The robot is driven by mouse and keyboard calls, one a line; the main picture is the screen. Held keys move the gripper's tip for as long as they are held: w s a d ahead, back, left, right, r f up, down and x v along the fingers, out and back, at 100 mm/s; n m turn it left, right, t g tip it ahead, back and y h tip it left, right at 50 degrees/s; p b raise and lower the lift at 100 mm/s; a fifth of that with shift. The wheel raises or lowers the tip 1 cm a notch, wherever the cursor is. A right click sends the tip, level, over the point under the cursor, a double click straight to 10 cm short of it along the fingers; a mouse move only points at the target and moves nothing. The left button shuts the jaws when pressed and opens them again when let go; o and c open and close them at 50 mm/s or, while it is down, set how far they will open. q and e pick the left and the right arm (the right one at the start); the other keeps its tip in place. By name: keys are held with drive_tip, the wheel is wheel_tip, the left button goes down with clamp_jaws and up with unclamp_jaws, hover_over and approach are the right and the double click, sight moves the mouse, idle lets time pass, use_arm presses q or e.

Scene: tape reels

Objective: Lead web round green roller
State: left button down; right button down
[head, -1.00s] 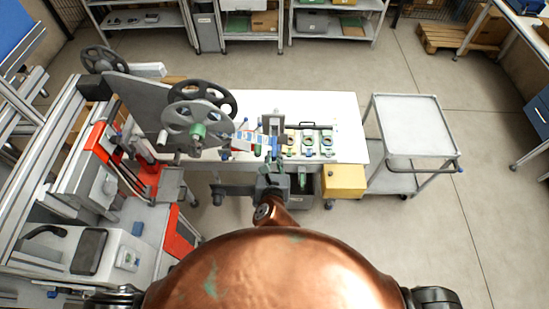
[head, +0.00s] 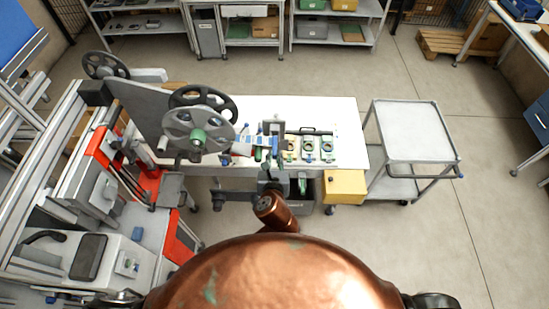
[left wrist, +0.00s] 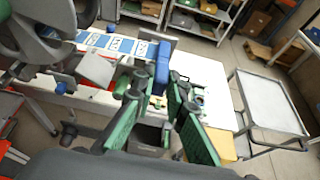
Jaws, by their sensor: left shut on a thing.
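The web is a strip with blue and white labels (head: 256,144), running right from the large grey reel (head: 198,130) at the left of the white table. It also shows in the left wrist view (left wrist: 112,43), ending at a blue end piece (left wrist: 161,66). My left gripper (head: 272,160) is at this right end. Its green fingers (left wrist: 158,85) are shut on the blue end piece in the left wrist view. A small green part, perhaps the green roller (head: 258,155), shows just left of the gripper; the gripper partly hides this area. My right gripper is out of view.
Several pale blocks with green rings (head: 310,147) lie right of my gripper. A yellow box (head: 345,186) and a grey trolley (head: 413,130) stand further right. The table's right end (head: 352,125) is clear.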

use_arm(q)
drive_tip(key=shift+s+f+b+x, duration=0.15)
drive_tip(key=shift+f+x, duration=0.15)
drive_tip(key=shift+x, duration=1.45)
drive_tip(key=shift+s+f+b+x, duration=0.1)
drive_tip(key=shift+f+b+x, duration=0.15)
drive_tip(key=shift+x, duration=1.45)
drive_tip(key=shift+s+f+b+x, duration=0.1)
drive_tip(key=shift+f+x, duration=0.2)
drive_tip(key=shift+x, duration=1.45)
drive_tip(key=shift+s+a, duration=0.1)
drive_tip(key=shift+a, duration=0.05)
